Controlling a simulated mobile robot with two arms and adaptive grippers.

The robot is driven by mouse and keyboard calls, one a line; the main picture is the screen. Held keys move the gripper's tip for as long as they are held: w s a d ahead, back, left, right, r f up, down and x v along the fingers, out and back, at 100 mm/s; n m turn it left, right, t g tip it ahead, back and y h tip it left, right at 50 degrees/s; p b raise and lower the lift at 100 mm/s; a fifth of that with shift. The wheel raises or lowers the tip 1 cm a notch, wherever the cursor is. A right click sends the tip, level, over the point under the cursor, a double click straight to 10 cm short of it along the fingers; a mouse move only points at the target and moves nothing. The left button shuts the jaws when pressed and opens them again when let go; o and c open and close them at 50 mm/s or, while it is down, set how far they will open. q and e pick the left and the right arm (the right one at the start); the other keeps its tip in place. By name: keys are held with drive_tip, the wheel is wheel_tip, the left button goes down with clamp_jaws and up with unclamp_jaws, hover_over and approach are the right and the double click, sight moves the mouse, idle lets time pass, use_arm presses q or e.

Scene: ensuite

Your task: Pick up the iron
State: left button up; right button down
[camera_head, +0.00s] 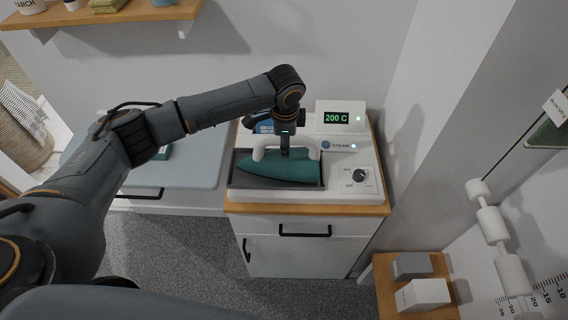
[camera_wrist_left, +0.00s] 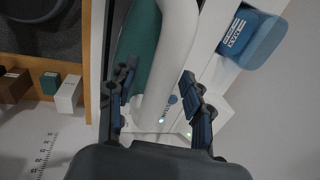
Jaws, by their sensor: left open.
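The iron (camera_head: 275,167) has a teal body and a white handle. It lies in the dark recess of a white station (camera_head: 345,187), which has a 200 C display and a dial. My left gripper (camera_head: 285,150) points down over the iron, at the handle. In the left wrist view the left gripper (camera_wrist_left: 158,88) is open, with its fingers on either side of the white handle (camera_wrist_left: 165,70). I cannot tell whether the fingers touch the handle. Part of the teal body (camera_wrist_left: 140,45) shows beside the handle there. My right gripper is not in view.
The station stands on a white cabinet (camera_head: 290,252) with a wooden top. A blue container (camera_wrist_left: 250,38) stands behind the iron. A pale ironing surface (camera_head: 200,150) is at left. Small boxes (camera_head: 422,293) sit on a low wooden shelf at lower right.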

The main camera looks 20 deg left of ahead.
use_arm(q)
drive_tip(key=shift+f, duration=0.25)
idle(0.3)
clamp_jaws()
drive_tip(key=shift+w+r, duration=0.1)
idle(0.4)
